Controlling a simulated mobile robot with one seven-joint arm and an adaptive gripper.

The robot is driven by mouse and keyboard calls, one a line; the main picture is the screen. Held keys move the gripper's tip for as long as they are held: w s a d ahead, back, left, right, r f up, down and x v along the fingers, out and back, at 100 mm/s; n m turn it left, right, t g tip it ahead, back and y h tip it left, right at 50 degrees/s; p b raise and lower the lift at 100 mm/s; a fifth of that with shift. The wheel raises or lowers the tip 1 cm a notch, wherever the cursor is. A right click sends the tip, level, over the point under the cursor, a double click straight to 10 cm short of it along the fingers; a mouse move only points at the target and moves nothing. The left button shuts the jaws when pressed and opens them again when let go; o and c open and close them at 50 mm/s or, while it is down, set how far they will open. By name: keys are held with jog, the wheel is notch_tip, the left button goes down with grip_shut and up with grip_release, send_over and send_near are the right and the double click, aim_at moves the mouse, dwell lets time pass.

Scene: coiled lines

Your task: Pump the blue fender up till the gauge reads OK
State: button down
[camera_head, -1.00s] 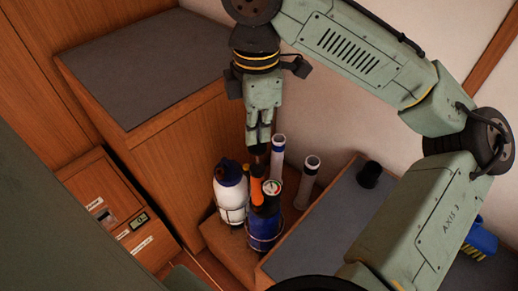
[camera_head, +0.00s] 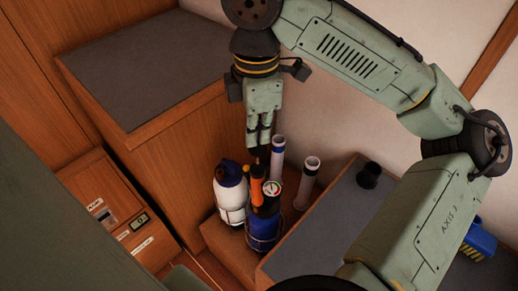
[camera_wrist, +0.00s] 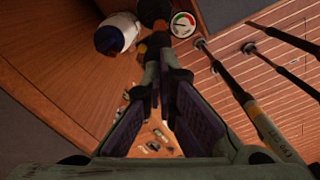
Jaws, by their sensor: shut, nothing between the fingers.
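The blue fender (camera_head: 263,228) stands upright in a wire holder on a low wooden ledge. An orange pump (camera_head: 258,178) with a black handle (camera_head: 258,152) rises above it. The round gauge (camera_head: 272,188), with red and green on its white face, sits beside the pump. The gauge also shows in the wrist view (camera_wrist: 183,24), but I cannot tell whether it reads OK. My gripper (camera_head: 261,145) points down, just above the black handle. Its fingers (camera_wrist: 157,60) are shut with nothing between them. Whether they touch the handle is unclear.
A white fender with a blue top (camera_head: 230,192) stands close on the left. Two pale tubes (camera_head: 277,158) (camera_head: 308,180) stand behind and to the right. A grey-topped cabinet (camera_head: 150,60) rises at the left. A grey bench (camera_head: 335,215) with a black cup (camera_head: 368,174) lies right.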

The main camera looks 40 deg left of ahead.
aim_at(257, 153)
jog(key=shift+f+b, duration=1.25)
jog(key=shift+f, duration=1.7)
notch_tip(257, 153, up, 7)
jog(key=p, duration=0.7)
jog(key=shift+p, duration=0.4)
jog(key=shift+f, duration=0.2)
jog(key=shift+f+b, duration=2)
jog(key=shift+f, duration=1.3)
notch_tip(257, 153, up, 5)
jog(key=p, duration=0.5)
jog(key=shift+r, duration=0.95)
